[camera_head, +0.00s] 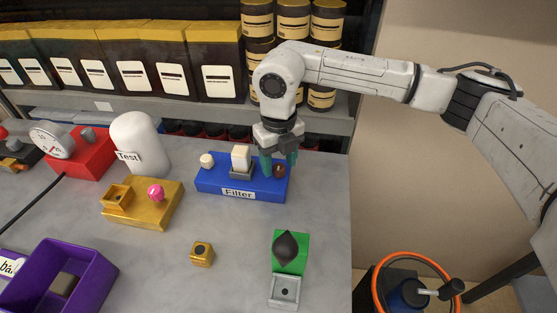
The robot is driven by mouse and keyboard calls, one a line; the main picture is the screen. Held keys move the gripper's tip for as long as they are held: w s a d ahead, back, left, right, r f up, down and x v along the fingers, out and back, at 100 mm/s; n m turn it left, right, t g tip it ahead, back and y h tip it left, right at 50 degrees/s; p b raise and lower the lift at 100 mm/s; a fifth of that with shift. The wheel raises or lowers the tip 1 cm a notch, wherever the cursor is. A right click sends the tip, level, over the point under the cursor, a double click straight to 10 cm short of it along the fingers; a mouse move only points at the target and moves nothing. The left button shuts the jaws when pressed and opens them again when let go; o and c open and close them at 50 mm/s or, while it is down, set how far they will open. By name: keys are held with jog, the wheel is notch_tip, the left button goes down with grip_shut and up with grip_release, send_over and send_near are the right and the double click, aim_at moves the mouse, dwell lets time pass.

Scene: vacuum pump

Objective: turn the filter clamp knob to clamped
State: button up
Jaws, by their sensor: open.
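The blue filter block (240,182) sits near the back right of the grey table, with a white "Filter" label on its front. It carries a round cream knob (206,160) at its left, a cream block on a grey holder (241,160) in the middle, and a dark brown knob (280,170) at its right. My gripper (279,165) points down over the right end of the block. Its teal fingers are apart, one on the left of the brown knob and one at its upper right. I cannot tell whether they touch it. Which knob is the clamp knob is not marked.
A gold block with a pink knob (155,192) and a white "Test" dome (140,143) stand left of the filter block. A small gold cube (202,253), a green base with a dark knob (287,248) and a purple bin (97,270) are nearer. Shelves stand behind.

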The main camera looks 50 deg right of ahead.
jog(key=shift+f, duration=0.3)
jog(key=shift+c, duration=0.4)
grip_shut()
